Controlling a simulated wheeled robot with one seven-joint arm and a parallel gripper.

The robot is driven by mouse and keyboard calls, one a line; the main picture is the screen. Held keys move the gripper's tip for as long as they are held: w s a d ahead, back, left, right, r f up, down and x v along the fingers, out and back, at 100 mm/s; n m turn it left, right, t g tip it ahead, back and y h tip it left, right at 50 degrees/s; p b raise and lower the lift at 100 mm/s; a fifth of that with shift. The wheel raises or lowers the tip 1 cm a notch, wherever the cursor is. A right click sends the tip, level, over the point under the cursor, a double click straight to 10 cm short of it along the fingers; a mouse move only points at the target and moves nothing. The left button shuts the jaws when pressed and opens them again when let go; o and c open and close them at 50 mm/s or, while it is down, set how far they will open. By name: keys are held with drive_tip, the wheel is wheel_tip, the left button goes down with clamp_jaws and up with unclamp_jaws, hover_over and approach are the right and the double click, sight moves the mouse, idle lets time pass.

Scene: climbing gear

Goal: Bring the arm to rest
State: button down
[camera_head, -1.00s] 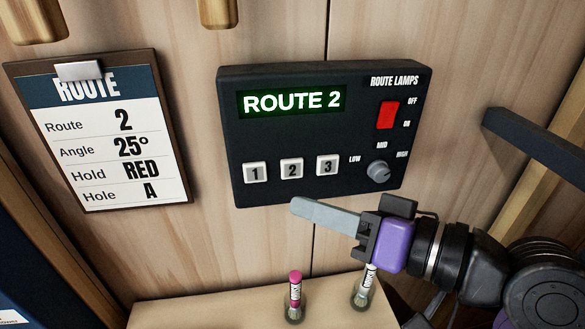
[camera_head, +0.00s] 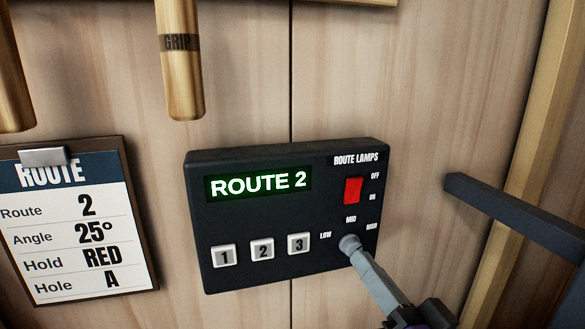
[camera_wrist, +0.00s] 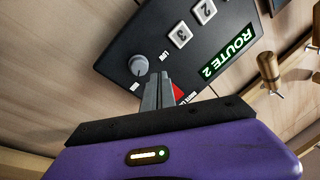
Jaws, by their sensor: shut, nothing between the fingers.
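My gripper (camera_head: 366,258) is at the lower right of the head view, its grey fingers shut together and empty. The fingertips overlap the lower edge of the knob (camera_head: 348,243) on the black control panel (camera_head: 230,190). In the wrist view the fingers (camera_wrist: 159,80) point at the panel, with the knob (camera_wrist: 138,64) just left of their tips. I cannot tell whether they touch the panel.
A clipboard (camera_head: 80,230) marked Route 2, 25°, RED, A hangs at the left. Wooden pegs (camera_head: 180,70) stick out above the panel. A dark bar (camera_head: 500,205) juts out at the right. Plain wooden wall (camera_head: 450,100) lies between the panel and the right post.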

drive_tip(key=s+d+f+m+t+h+b, duration=0.1)
drive_tip(key=s+d+f+h, duration=0.3)
drive_tip(key=s+f, duration=0.25)
drive_tip(key=s+d+f+m+h, duration=0.1)
drive_tip(key=s+d+f+h, duration=0.4)
drive_tip(key=f, duration=0.3)
drive_tip(key=s+f+n+g, duration=0.1)
drive_tip(key=s+f, duration=0.3)
drive_tip(key=s, duration=0.3)
drive_tip(key=s+f+n+g+b, duration=0.1)
drive_tip(key=s+f, duration=0.3)
drive_tip(key=s, duration=0.4)
drive_tip(key=s+f+n+g+y, duration=0.1)
drive_tip(key=s+f+g, duration=0.2)
drive_tip(key=s, duration=0.5)
drive_tip(key=shift+s+d+f+b, duration=0.2)
drive_tip(key=shift+f+b, duration=0.1)
drive_tip(key=shift+f, duration=0.1)
